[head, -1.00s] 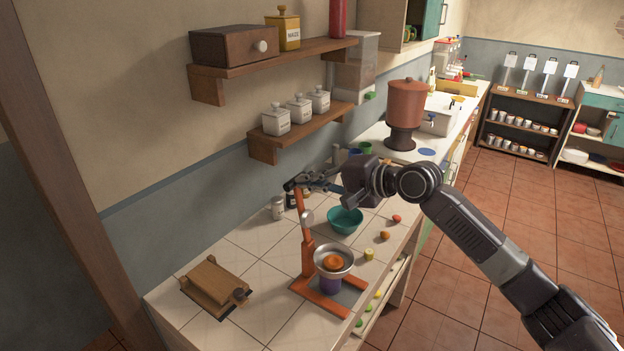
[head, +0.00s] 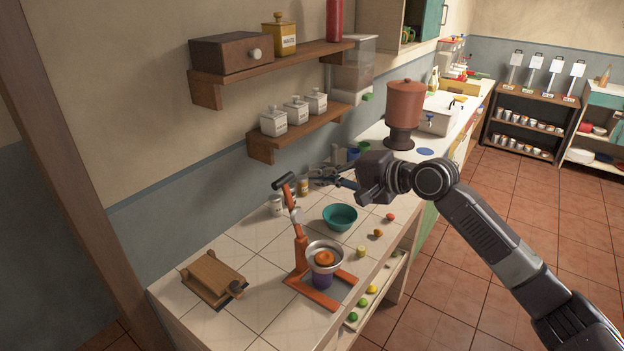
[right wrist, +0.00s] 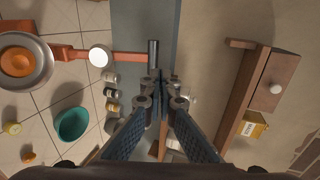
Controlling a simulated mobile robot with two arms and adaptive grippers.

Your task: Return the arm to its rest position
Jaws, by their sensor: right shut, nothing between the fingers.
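My right gripper (head: 318,176) is shut and empty, held above the counter near the wall. Its arm comes in from the right. In the right wrist view its fingertips (right wrist: 160,102) are close together, with nothing held between them. The orange press (head: 300,248) stands on the counter with its lever raised. The dark lever handle (head: 285,180) is left of the fingertips in the head view, with a small gap. An orange fruit piece (head: 325,258) sits in the press's metal dish, above a purple cup (head: 320,279). My left gripper is not in view.
A teal bowl (head: 340,218) and small jars (head: 277,206) stand below the gripper. Wall shelves (head: 297,131) hold canisters and a wooden drawer box (head: 231,53). A brown dispenser (head: 404,105) stands farther back. The floor (head: 530,230) on the right is open.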

